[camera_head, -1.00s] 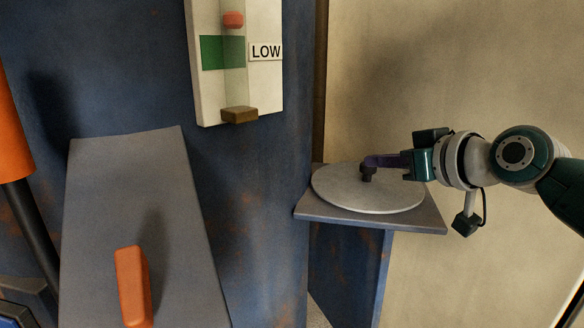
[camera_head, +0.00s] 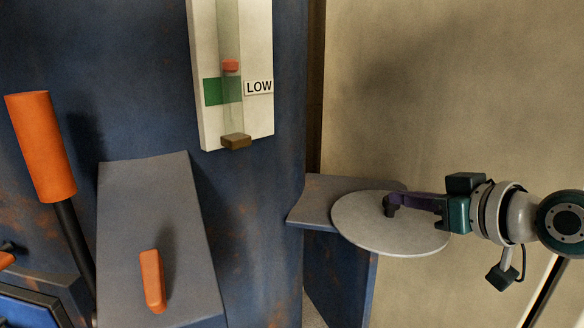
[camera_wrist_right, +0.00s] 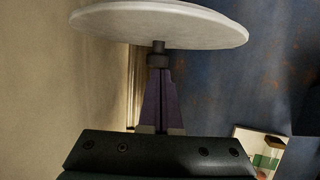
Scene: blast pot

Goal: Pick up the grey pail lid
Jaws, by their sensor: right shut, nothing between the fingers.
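The grey pail lid (camera_head: 375,234) is a flat round disc with a small dark knob (camera_head: 390,211) at its middle. It overlaps the small grey shelf (camera_head: 322,197) and extends past the shelf's front and right edges in the head view. I cannot tell whether it touches the shelf. My right gripper (camera_head: 394,201) is shut, its purple fingers reaching in from the right with their tips at the knob. In the right wrist view the lid (camera_wrist_right: 160,22) fills the top, and the finger tips (camera_wrist_right: 158,72) meet at the knob's stem. My left gripper is out of view.
A blue rusty body carries a gauge marked LOW (camera_head: 259,87). An orange-gripped lever (camera_head: 42,145) stands at the left. A sloped grey plate (camera_head: 160,215) with an orange handle (camera_head: 152,280) is at front left. A beige wall (camera_head: 460,90) stands behind the shelf.

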